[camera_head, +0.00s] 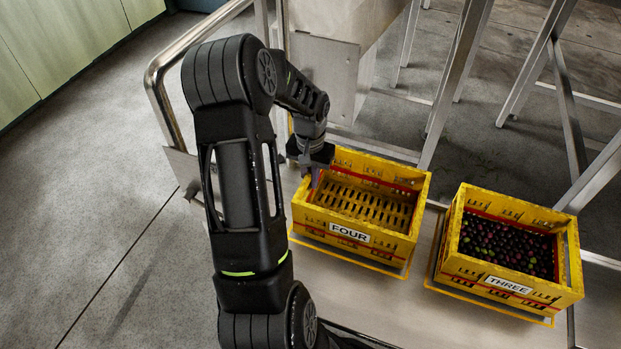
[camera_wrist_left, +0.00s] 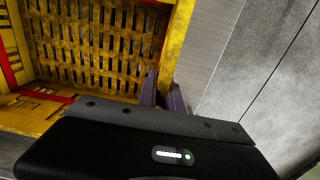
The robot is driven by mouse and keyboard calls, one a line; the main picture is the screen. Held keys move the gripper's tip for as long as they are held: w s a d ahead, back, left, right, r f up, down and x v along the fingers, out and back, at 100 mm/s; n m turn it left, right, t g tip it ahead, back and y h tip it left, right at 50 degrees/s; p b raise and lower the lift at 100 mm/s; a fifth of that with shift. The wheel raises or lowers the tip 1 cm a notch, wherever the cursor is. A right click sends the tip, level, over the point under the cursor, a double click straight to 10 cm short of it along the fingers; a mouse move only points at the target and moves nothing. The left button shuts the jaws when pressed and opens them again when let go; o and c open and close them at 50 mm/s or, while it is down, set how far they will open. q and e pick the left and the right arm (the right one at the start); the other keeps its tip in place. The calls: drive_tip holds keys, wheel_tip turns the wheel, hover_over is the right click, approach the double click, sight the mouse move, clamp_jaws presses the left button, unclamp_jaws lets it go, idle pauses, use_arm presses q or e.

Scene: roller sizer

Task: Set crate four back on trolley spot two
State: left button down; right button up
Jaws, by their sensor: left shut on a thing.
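Crate four (camera_head: 385,246) is an empty yellow slatted crate with a white "FOUR" label on its front wall. It stands level over a yellow outlined spot (camera_head: 345,259) on the trolley deck (camera_head: 335,292); whether its base touches the deck I cannot tell. My left gripper (camera_head: 316,178) is shut on the left wall of crate four. In the left wrist view its fingers (camera_wrist_left: 164,92) straddle the yellow rim, with the crate's slatted floor (camera_wrist_left: 100,45) beside them. My right gripper is not in view.
Crate three (camera_head: 520,290), yellow and holding dark round fruit, stands close to the right on its own outlined spot. A metal rail (camera_head: 158,85) rises at the trolley's left end. Steel legs (camera_head: 455,85) stand behind. The floor at left is clear.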

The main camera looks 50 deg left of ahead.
use_arm(q)
drive_tip(key=shift+f, duration=0.1)
drive_tip(key=c, duration=1.5)
unclamp_jaws()
wheel_tip(320, 180, up, 12)
drive_tip(key=p, duration=0.3)
drive_tip(key=shift+p, duration=0.3)
